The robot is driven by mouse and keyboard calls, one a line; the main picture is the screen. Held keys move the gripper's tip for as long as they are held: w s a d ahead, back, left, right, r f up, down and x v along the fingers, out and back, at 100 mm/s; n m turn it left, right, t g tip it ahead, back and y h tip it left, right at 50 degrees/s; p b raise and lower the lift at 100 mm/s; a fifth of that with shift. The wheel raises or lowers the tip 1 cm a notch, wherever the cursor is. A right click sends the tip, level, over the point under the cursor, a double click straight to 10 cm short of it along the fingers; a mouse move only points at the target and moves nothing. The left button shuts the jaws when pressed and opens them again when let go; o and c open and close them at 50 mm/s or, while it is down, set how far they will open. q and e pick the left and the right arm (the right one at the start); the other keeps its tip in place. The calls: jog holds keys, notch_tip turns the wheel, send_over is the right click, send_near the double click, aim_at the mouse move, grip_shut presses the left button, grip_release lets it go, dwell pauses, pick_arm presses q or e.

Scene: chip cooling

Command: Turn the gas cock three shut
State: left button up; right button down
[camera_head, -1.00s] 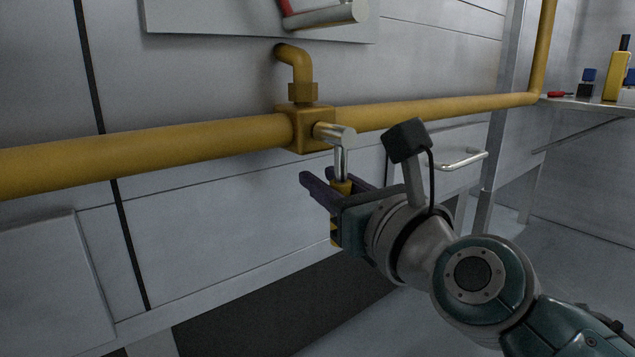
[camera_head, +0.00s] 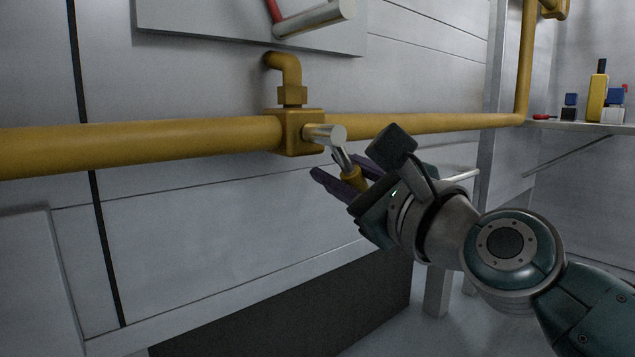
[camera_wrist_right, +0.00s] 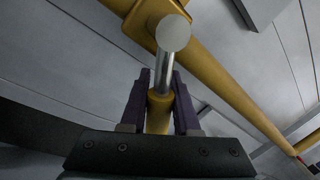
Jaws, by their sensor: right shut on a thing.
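The gas cock has a silver stem (camera_head: 326,134) coming out of a yellow valve block (camera_head: 298,131) on the yellow pipe. Its lever handle (camera_head: 352,178) has a silver rod and a yellow grip, and it slants down and to the right. In the right wrist view the yellow grip (camera_wrist_right: 158,112) stands between the two dark purple fingers. My right gripper (camera_head: 344,180) is shut on this grip from below right. The end of the grip is hidden in the gripper. My left gripper is not in view.
The yellow pipe (camera_head: 130,146) runs along the grey wall. Above it is a grey panel (camera_head: 220,22) with a red and silver lever (camera_head: 316,18). A shelf at the right (camera_head: 575,126) holds a yellow device and small items. A silver bar handle (camera_head: 464,174) is behind my wrist.

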aim_at(361, 183)
dwell(0.3)
jog(key=c, duration=0.7)
grip_release()
jog(key=shift+o, duration=0.2)
jog(key=shift+s+d, duration=0.15)
jog(key=p+v, duration=0.3)
jog(key=v, duration=0.5)
jog(key=shift+s+d+f, duration=0.1)
jog(key=shift+s+d, duration=0.05)
jog(key=shift+s, duration=0.1)
jog(key=shift+s+d, duration=0.2)
jog(key=shift+s, duration=0.25)
